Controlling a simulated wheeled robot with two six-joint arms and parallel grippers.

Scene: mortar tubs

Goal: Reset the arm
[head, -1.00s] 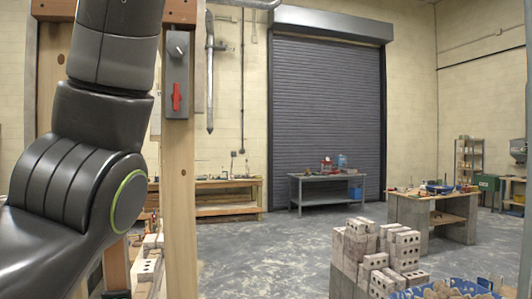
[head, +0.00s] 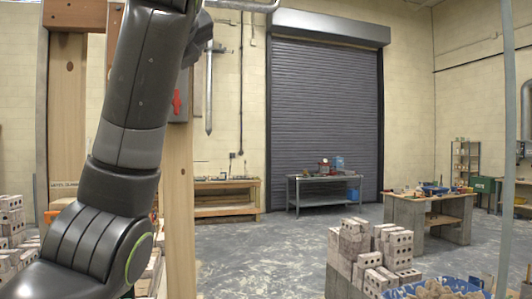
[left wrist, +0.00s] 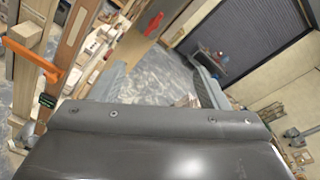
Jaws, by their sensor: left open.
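My left arm (head: 130,130) rises from the lower left of the head view and leans right towards the top edge, in front of a wooden post. Its gripper is not clearly seen there. In the left wrist view, two grey fingers stand apart beyond the broad dark housing at the bottom, so my left gripper (left wrist: 158,88) is open, with nothing seen between the fingers. My right gripper is in neither view.
A wooden post (head: 179,215) with a red-handled switch (head: 177,103) stands close behind my arm. Stacked bricks (head: 352,245) and a blue tub (head: 472,296) are at the lower right. A workbench (head: 432,212) stands farther back. Open floor (head: 265,250) lies between.

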